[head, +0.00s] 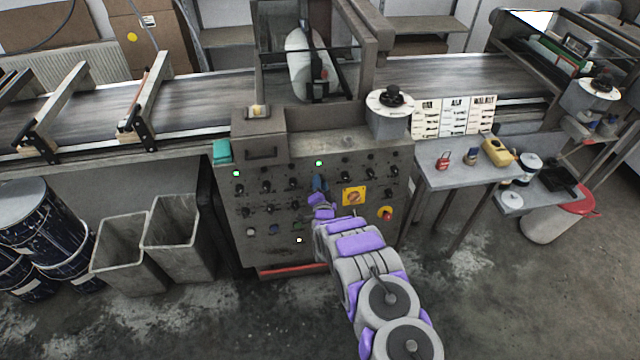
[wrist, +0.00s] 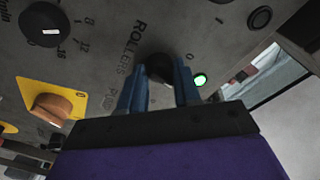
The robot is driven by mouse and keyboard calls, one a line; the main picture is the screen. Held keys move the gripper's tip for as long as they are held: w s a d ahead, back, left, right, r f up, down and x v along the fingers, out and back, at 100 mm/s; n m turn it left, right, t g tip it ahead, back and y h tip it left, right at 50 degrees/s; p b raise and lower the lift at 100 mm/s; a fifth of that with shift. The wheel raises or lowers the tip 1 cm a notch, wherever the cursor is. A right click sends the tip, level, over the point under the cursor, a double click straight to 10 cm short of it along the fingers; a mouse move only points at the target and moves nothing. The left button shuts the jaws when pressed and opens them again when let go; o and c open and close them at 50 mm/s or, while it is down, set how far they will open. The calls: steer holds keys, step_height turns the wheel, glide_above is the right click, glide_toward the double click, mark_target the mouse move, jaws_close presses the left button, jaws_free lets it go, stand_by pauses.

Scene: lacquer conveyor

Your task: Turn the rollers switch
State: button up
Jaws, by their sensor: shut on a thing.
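The rollers switch (wrist: 159,67) is a round black knob on the grey control panel, beside the printed word ROLLERS in the wrist view. My gripper (wrist: 160,84) has its two blue fingers on either side of the knob and is shut on it. A green lamp (wrist: 200,79) is lit just right of the fingers. In the head view my gripper (head: 319,184) reaches the middle of the control panel (head: 240,200), and the fingers hide the knob there.
A yellow plate with an orange rotary switch (head: 354,196) sits right of my gripper. A red button (head: 386,213) is below it. Several black knobs surround the gripper. A side table (head: 440,175) with a padlock and a yellow device stands right. Grey bins (head: 181,235) stand left.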

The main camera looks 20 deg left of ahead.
steer(key=m+h+p, duration=0.1)
steer(key=m+p, duration=0.2)
steer(key=shift+d+r+m, duration=0.1)
steer(key=shift+m, duration=0.6)
steer(key=o, duration=1.1)
steer(key=shift+c, duration=0.2)
steer(key=f+p+v, duration=0.1)
steer(key=p+v, duration=0.3)
steer(key=v, duration=1.3)
steer(key=shift+r+p, duration=0.4)
steer(key=shift+r, duration=0.05)
steer(key=shift+s, duration=0.1)
